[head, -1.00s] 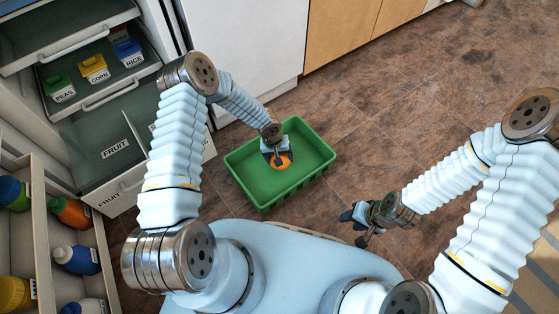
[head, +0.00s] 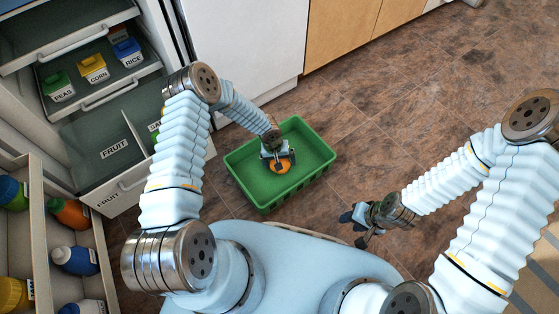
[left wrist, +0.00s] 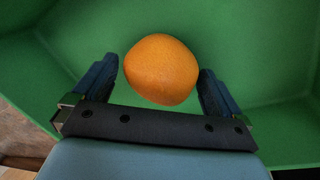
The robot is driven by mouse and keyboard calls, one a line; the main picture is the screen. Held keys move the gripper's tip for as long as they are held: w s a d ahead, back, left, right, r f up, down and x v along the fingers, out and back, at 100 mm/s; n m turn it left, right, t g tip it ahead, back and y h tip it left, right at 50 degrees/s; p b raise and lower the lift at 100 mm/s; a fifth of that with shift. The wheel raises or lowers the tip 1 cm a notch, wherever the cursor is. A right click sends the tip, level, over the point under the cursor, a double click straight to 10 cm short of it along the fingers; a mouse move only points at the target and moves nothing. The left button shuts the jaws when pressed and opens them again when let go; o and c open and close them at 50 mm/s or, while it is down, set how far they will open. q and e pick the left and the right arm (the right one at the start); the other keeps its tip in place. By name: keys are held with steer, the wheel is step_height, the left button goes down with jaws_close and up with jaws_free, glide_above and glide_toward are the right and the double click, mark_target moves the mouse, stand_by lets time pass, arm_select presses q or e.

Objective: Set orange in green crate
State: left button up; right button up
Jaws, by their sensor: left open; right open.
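The orange (head: 279,167) is inside the green crate (head: 313,173), which stands on the floor in front of me. In the left wrist view the orange (left wrist: 162,70) lies against the green crate floor (left wrist: 240,40), just beyond and between my left fingertips. My left gripper (head: 276,160) reaches down into the crate over the orange. In the left wrist view its two fingers (left wrist: 158,85) are spread, with gaps between them and the fruit. My right gripper (head: 362,222) is open and empty above the floor, to the right of the crate.
The open fridge is at the left, with a drawer labelled fruit (head: 112,160) and a shelf of peas, corn (head: 93,67) and rice boxes. A door rack with bottles (head: 76,260) is at lower left. Brown floor right of the crate is clear.

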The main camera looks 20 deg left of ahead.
arm_select(q)
steer(key=r, duration=0.3)
steer(key=a+r+p, duration=0.1)
steer(key=r, duration=0.3)
steer(key=a+r, duration=0.1)
steer(key=r, duration=0.3)
steer(key=shift+s, duration=0.25)
steer(key=s+d+r+h, duration=0.1)
steer(key=s+d, duration=0.1)
steer(key=s, duration=0.8)
steer(key=s+d+r+m, duration=0.1)
steer(key=s+d, duration=0.1)
steer(key=s, duration=0.8)
steer(key=shift+d+r+h, duration=0.15)
steer(key=shift+r+h, duration=0.1)
steer(key=shift+h, duration=0.15)
